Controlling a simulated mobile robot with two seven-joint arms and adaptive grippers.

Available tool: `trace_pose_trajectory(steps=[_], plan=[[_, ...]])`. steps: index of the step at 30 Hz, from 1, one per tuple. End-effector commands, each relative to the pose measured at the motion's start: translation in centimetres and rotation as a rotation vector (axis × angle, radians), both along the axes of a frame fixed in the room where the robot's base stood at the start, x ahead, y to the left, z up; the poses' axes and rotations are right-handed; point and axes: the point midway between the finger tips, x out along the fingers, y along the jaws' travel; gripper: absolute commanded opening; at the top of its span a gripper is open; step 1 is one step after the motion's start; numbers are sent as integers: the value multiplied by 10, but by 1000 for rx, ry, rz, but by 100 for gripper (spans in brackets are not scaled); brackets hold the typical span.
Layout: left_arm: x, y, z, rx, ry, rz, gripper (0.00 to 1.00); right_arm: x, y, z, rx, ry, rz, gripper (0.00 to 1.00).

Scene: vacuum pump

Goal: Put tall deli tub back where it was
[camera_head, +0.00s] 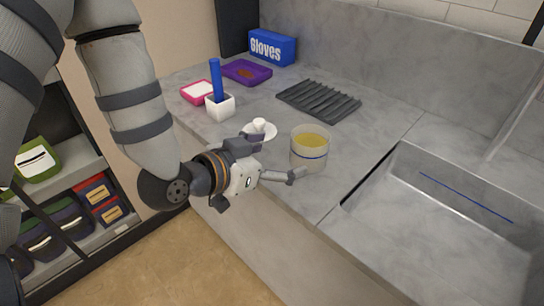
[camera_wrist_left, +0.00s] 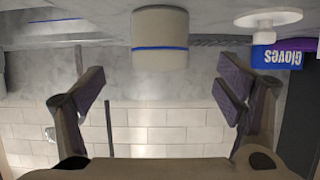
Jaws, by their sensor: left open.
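The tall deli tub (camera_head: 309,152) is a round translucent container with yellow contents and a blue line around it. It stands upright on the grey counter, left of the sink. My left gripper (camera_head: 281,155) is open and empty, close to the tub's left side with its fingers pointing towards it. In the left wrist view, which is upside down, the tub (camera_wrist_left: 160,38) shows at top centre, between and beyond the two spread fingers (camera_wrist_left: 161,92). Whether a finger touches the tub I cannot tell. My right gripper is not in view.
A small white item on a round base (camera_head: 262,128) stands just behind the gripper. A white holder with a blue handle (camera_head: 219,104), a pink tray (camera_head: 194,97), a purple tray (camera_head: 248,68), a gloves box (camera_head: 272,48) and a black ribbed rack (camera_head: 318,101) are further back. The sink (camera_head: 440,230) is at right.

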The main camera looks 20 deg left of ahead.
Motion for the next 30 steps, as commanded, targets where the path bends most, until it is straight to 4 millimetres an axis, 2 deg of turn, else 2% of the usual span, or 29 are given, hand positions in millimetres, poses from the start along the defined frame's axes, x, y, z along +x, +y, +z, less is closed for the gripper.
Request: trace_pose_trajectory(steps=[6, 8, 10, 11, 12, 13, 14, 15, 18, 21, 22, 24, 30], plan=[[-8, 2, -4, 1, 17, 2, 86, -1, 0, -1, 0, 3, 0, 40], [-17, 3, -25, 8, 88, 10, 86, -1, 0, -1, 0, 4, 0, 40], [-43, 6, -71, 26, 255, 35, 86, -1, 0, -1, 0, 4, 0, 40], [-60, 8, -96, 37, 348, 50, 86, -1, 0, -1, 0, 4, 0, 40], [-88, 12, -128, 54, 484, 77, 86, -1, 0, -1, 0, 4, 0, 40], [-112, 15, -152, 68, 590, 102, 86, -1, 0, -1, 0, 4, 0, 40], [-138, 18, -173, 82, 696, 128, 86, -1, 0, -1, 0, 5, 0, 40], [-174, 23, -197, 103, 829, 164, 86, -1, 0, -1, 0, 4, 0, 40], [-254, 33, -231, 154, 1098, 253, 86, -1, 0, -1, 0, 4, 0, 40], [-303, 39, -242, 189, 1252, 314, 86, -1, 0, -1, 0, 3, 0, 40], [-311, 40, -243, 196, 1277, 325, 86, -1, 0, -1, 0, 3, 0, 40], [-320, 41, -244, 202, 1305, 338, 86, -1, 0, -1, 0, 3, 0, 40], [-319, 41, -244, 200, 1304, 339, 86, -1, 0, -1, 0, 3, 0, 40]])
